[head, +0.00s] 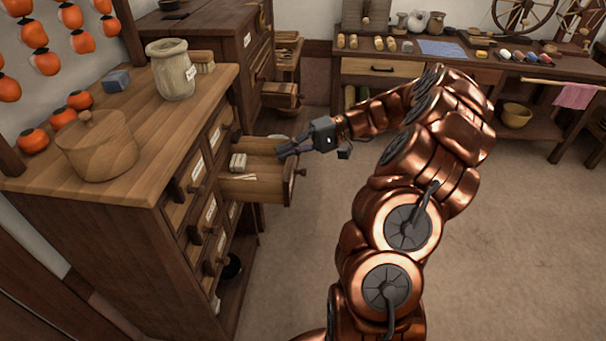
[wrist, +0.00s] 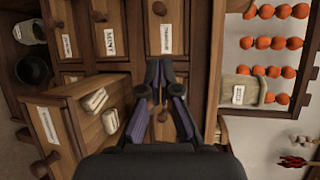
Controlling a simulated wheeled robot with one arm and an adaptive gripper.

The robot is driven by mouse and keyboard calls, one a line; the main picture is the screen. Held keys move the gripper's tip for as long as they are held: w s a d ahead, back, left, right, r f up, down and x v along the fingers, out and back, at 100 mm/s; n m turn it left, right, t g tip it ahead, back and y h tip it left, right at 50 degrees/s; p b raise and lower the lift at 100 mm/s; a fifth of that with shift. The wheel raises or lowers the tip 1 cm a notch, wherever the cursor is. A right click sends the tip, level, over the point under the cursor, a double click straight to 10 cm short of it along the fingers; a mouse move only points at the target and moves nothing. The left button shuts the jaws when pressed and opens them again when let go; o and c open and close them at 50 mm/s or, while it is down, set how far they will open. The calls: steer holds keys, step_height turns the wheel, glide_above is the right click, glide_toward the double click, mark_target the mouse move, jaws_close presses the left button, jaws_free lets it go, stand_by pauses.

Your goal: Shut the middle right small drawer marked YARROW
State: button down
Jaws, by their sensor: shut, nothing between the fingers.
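The small drawer (head: 268,191) in the middle row, right column of the near wooden cabinet stands pulled out, with pale bundles inside. It shows in the wrist view (wrist: 85,90), lower left, with a knob and a label on its front too small to read surely; I take it for the YARROW drawer. My gripper (head: 281,153) is shut and empty, above and toward the far side of the open drawer in the head view. In the wrist view my fingertips (wrist: 160,72) point at the cabinet face, right of the open drawer. I cannot tell any contact.
The closed neighbouring drawers (wrist: 110,40) carry labels, one reading MINT. Another cabinet (head: 220,40) with open drawers stands behind. The floor (head: 510,230) to the right is clear.

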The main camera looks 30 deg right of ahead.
steer(key=d+f+m+t+b, duration=0.25)
steer(key=d+f+t, duration=0.25)
steer(key=d+f, duration=0.5)
steer(key=m+t+h+b, duration=0.1)
steer(key=m+t+b, duration=0.1)
steer(key=t+b, duration=0.1)
glide_toward(294, 163)
steer(key=shift+n, duration=0.25)
steer(key=x, duration=0.2)
steer(key=b+x, duration=0.1)
steer(key=x, duration=0.2)
steer(key=r+b+x, duration=0.1)
steer(key=x, duration=0.1)
steer(key=shift+s+a, duration=0.25)
steer(key=shift+a, duration=0.2)
